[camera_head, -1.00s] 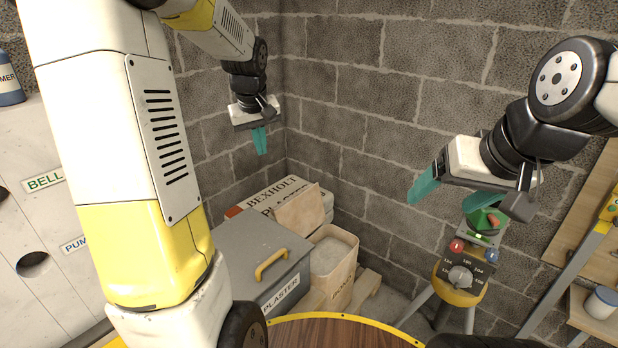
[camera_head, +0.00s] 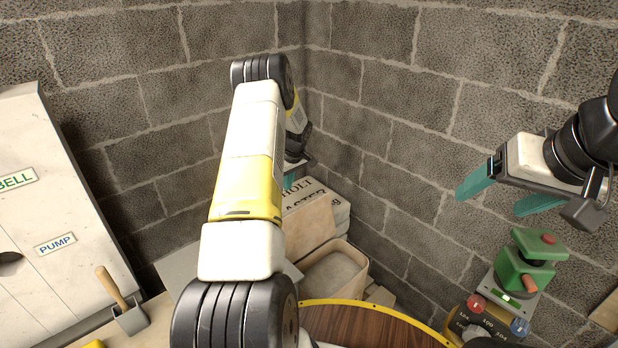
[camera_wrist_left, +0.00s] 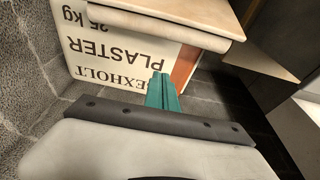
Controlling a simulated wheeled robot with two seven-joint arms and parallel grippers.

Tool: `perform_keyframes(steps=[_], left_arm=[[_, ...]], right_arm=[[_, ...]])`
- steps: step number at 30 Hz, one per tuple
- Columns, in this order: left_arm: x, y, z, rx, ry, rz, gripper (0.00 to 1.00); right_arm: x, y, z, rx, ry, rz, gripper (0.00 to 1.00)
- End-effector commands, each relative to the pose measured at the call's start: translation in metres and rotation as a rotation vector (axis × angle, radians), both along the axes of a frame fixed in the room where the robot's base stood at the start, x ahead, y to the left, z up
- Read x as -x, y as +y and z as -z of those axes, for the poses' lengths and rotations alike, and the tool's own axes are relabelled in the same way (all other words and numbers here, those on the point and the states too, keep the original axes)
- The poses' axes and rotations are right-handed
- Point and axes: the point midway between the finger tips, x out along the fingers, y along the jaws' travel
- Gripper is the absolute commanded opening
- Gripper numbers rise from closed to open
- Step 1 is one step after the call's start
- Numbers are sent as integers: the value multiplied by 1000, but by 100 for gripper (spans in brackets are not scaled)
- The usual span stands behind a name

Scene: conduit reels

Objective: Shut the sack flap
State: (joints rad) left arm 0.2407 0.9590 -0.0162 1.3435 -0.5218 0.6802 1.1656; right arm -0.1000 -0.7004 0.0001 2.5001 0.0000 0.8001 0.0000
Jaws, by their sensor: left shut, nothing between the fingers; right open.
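The open paper sack (camera_head: 335,272) stands in the corner, with pale powder in its mouth. Its tan flap (camera_head: 308,224) is raised at the back and leans toward the printed plaster sacks behind. In the left wrist view a tan panel with a rolled edge, seemingly the flap (camera_wrist_left: 185,18), lies in front of the printed sack. My left gripper (camera_head: 290,181) is shut and empty, behind and above the flap near the printed sack. My arm partly hides it; its teal fingers show in the left wrist view (camera_wrist_left: 163,91). My right gripper (camera_head: 497,196) is open and empty in the air at right.
Printed plaster sacks (camera_head: 338,208) are stacked behind the open sack against the block walls. A grey bin (camera_head: 180,268) is partly hidden by my left arm. A green device (camera_head: 532,260) stands below my right gripper. A round wooden top (camera_head: 365,328) is in front.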

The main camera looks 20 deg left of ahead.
Motion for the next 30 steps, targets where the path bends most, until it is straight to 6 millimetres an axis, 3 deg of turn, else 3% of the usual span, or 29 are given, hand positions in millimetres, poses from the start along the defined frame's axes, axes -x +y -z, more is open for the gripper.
perform_keyframes(steps=[6,13,21,30], left_arm=[[-5,9,45,2,3,1,0],[-10,17,85,1,1,2,0],[7,-13,77,0,0,4,0],[10,-17,77,1,0,2,0]], right_arm=[[0,0,0,0,0,0,78],[0,0,0,0,0,0,78],[0,0,0,0,0,0,78],[0,0,0,0,0,0,78]])
